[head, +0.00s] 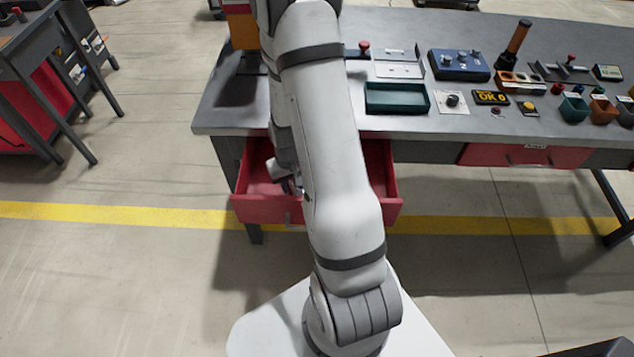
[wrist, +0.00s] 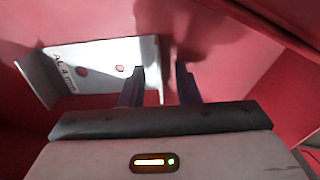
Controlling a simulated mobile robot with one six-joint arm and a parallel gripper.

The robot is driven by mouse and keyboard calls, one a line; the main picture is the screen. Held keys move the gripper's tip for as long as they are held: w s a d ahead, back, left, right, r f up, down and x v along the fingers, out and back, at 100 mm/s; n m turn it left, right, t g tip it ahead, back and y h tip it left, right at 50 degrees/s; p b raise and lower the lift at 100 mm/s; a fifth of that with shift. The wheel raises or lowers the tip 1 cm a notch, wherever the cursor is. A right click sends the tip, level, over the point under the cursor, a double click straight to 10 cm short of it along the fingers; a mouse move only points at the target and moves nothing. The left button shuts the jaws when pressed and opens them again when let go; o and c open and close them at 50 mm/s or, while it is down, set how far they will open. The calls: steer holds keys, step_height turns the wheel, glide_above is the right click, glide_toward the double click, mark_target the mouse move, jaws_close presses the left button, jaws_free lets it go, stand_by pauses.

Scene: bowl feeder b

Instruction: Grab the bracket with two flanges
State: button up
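In the wrist view, a silver-grey metal bracket (wrist: 95,66) lies in the red drawer. It has a flat plate with two holes, a flange at its left end marked "AL 4 mm", and a thin flange at its right end. My gripper (wrist: 159,76) is open, its two dark fingers apart, one to each side of the right flange. A gap shows between the right finger and the flange; I cannot tell whether the left finger touches the plate. In the head view, the gripper is down in the drawer, mostly behind my arm, and I cannot make out the bracket.
The open red drawer (head: 246,208) juts out from under the grey workbench (head: 220,117); its walls surround the gripper closely. On the bench stand a green tray (head: 397,97), a blue control box (head: 459,65) and several small bins. A second red drawer (head: 525,155) is shut.

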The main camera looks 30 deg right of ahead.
steer(key=shift+f, duration=0.1)
jaws_close()
stand_by(0.7)
